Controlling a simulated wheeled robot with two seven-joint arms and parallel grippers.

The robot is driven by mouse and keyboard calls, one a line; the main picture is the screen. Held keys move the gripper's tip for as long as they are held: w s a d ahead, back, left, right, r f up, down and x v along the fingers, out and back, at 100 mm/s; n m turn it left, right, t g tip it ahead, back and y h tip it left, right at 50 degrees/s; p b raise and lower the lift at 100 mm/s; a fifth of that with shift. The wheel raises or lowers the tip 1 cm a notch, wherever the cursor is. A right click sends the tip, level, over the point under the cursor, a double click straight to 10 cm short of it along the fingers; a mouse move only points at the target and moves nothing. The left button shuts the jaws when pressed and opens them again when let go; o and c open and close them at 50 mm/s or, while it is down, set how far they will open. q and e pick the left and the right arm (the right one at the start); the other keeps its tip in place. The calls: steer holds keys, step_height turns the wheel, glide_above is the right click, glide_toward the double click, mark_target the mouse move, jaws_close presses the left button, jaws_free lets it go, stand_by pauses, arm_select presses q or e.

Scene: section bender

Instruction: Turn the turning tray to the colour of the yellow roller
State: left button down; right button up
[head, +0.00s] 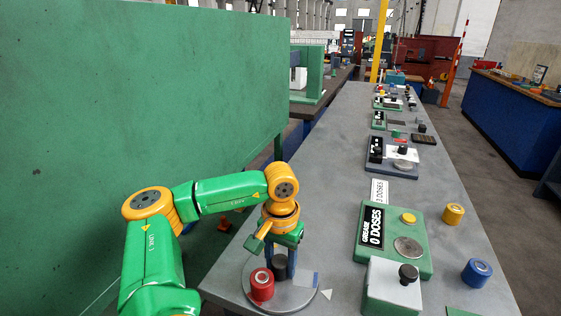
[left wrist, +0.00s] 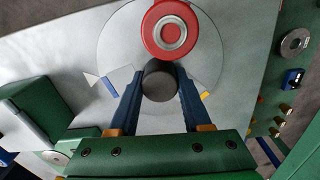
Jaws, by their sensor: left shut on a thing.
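The turning tray (head: 300,300) is a grey disc at the near left edge of the table, with a dark knob (left wrist: 160,82) at its middle. My left gripper (head: 285,266) points down, its blue fingers shut on the knob. A red roller (head: 262,285) stands on the tray beside the knob, also visible in the left wrist view (left wrist: 171,31). The tray has a blue patch (left wrist: 111,87) near a white triangle (left wrist: 93,79) on the table, and a yellow patch (left wrist: 206,95) on its other side. The yellow roller (head: 453,214) stands on the table at the right.
A green box labelled "GREASE 0 DOSES" (head: 397,240) with a yellow button is right of the tray. A white-topped box with a dark knob (head: 393,287) stands nearer. A blue roller (head: 476,272) stands at the right edge. A tall green panel (head: 140,100) is at the left.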

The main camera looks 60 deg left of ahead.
mark_target(280, 259)
arm_select(q)
steer(key=shift+c, duration=1.8)
jaws_free()
step_height(280, 259, up, 7)
steer(key=shift+r+p, duration=0.1)
steer(key=shift+p, duration=0.5)
